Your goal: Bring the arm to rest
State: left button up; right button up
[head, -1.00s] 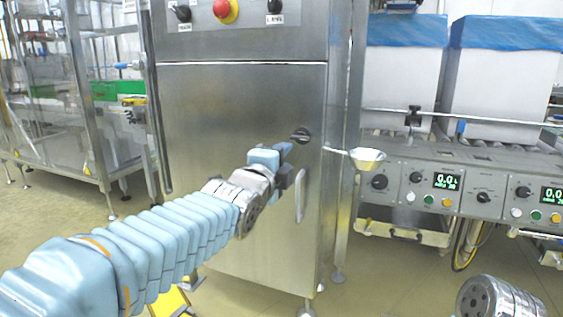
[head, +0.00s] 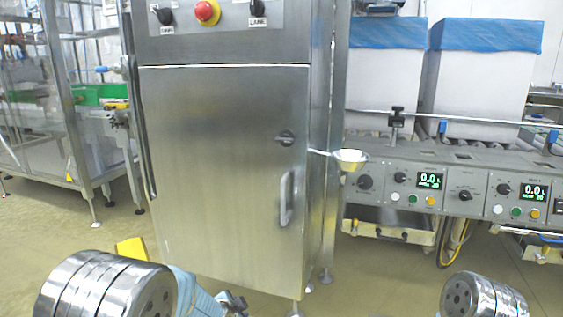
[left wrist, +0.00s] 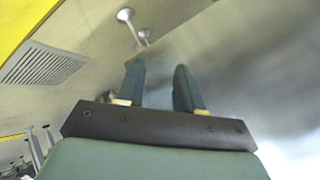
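My left arm is folded low at the bottom of the head view. Only a small dark part of my left gripper (head: 234,304) shows there, below the cabinet front, partly cut off by the frame's edge. In the left wrist view the two fingers of my left gripper (left wrist: 159,82) stand apart with nothing between them, so it is open and empty. A metal joint of my right arm (head: 484,297) shows at the bottom right of the head view. My right gripper is out of view.
A steel cabinet (head: 225,170) with a vertical handle (head: 286,198) stands in front. A small funnel-like cup (head: 350,158) sticks out from its right side. A control-panel conveyor (head: 455,190) with white, blue-topped boxes is at right. A framed machine stands at left.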

pick_arm(q)
jog(key=s+a+f+n+g+h, duration=0.1)
jog(key=s+a+f+n+g, duration=0.3)
jog(key=s+f, duration=0.65)
jog(key=s+d+f+n+g, duration=0.1)
jog(key=s+f+n+g, duration=0.2)
jog(key=s+f+n, duration=0.5)
jog(key=s+d+f+n+g+h, duration=0.1)
jog(key=s+d+f+n+h, duration=0.2)
jog(key=s, duration=0.6)
notch_tip(320, 180, up, 11)
jog(key=m+y+p, duration=0.1)
jog(key=p, duration=1.2)
jog(key=shift+w+m, duration=0.3)
jog(key=shift+m, duration=0.1)
jog(key=shift+w, duration=0.1)
